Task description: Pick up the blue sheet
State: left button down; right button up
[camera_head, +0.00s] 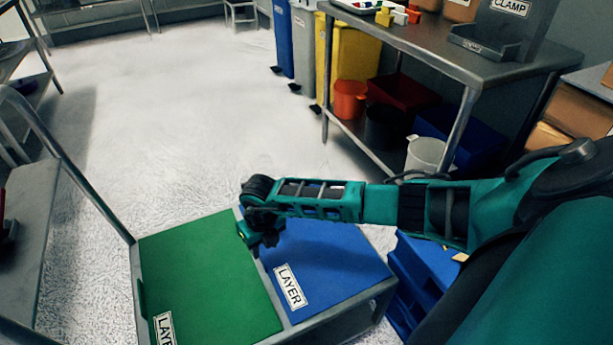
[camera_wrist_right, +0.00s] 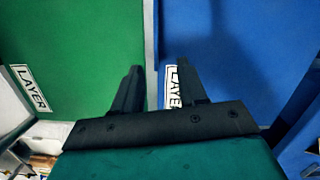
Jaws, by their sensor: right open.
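The blue sheet (camera_head: 325,263) lies flat in the right half of a grey metal frame, with a "LAYER" label on its left side. It also fills the right part of the right wrist view (camera_wrist_right: 222,55). My right gripper (camera_head: 258,243) is over the sheet's far left corner, near the divider. In the right wrist view its fingers (camera_wrist_right: 157,85) are apart with nothing between them; the left finger is over the green side, the right finger over the blue sheet's label. I cannot tell its height above the sheet. My left gripper is not in view.
A green sheet (camera_head: 208,275) lies in the left half of the grey frame (camera_head: 345,308). A metal table (camera_head: 450,58) with bins beneath stands at the back right. A blue crate (camera_head: 425,268) is right of the frame. The floor (camera_head: 170,120) behind is clear.

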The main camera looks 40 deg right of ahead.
aim_at(263, 259)
jog(key=shift+a+f, duration=0.1)
jog(key=shift+f, duration=0.65)
jog(key=f+b, duration=0.1)
jog(key=f, duration=0.1)
jog(key=f+b, duration=0.1)
jog(key=shift+w+a+f+b, duration=0.1)
jog(key=shift+a+f+b, duration=0.1)
jog(key=shift+f+b, duration=0.15)
jog(key=shift+w+f, duration=0.1)
jog(key=shift+f, duration=0.25)
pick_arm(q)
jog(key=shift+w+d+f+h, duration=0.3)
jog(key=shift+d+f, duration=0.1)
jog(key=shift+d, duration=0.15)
